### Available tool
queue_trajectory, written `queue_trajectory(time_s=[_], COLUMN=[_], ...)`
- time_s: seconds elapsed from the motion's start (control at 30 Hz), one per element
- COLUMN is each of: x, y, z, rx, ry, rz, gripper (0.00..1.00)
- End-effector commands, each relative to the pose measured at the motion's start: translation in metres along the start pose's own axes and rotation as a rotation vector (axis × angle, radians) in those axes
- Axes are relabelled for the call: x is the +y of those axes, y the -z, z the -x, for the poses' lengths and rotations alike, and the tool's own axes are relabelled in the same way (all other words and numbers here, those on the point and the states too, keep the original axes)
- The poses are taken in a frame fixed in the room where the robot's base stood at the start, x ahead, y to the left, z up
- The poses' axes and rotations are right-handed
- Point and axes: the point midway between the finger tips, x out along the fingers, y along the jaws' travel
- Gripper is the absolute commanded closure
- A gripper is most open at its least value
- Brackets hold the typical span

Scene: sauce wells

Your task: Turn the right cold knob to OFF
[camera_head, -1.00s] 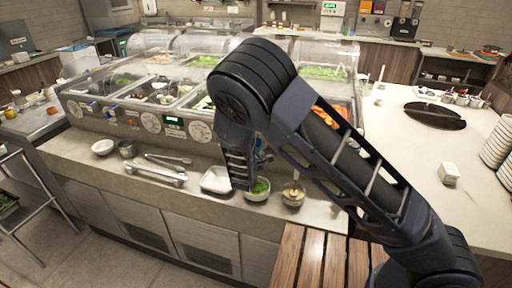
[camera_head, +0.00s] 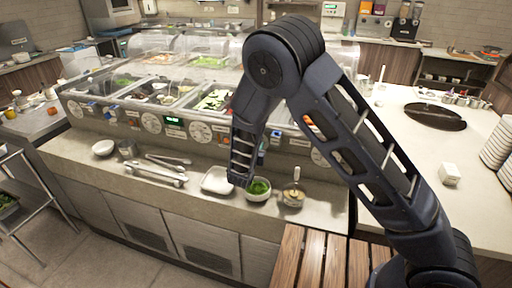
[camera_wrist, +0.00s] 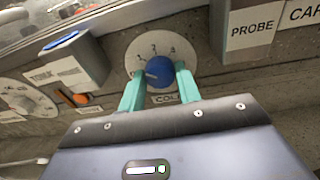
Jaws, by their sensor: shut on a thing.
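In the wrist view, the blue cold knob (camera_wrist: 160,70) sits on a round white dial plate (camera_wrist: 146,46) with numbers around its upper rim. A light mark on the knob points left. A partly covered label starting "COL" (camera_wrist: 167,99) is below it. My gripper (camera_wrist: 160,77) has teal fingers on both sides of the knob and is shut on it. No OFF mark can be read; the lower dial is partly hidden by the fingers and knob. In the head view, my arm hides the knob and most of the gripper.
A grey box with a blue top (camera_wrist: 75,58), an orange switch (camera_wrist: 80,99) and another dial (camera_wrist: 22,100) are left of the knob; a PROBE label (camera_wrist: 252,32) is right.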

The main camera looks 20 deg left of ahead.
Motion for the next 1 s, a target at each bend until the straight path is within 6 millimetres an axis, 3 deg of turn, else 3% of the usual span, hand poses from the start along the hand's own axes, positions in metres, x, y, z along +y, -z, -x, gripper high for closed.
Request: queue_trajectory(time_s=[0.5, 1.0], x=[0.0023, 0.0032], y=[-0.0003, -0.0001], z=[-0.0003, -0.0001], rx=[0.023, 0.032], ry=[0.034, 0.049], rz=[0.439, 0.615], gripper=[0.9, 0.9])
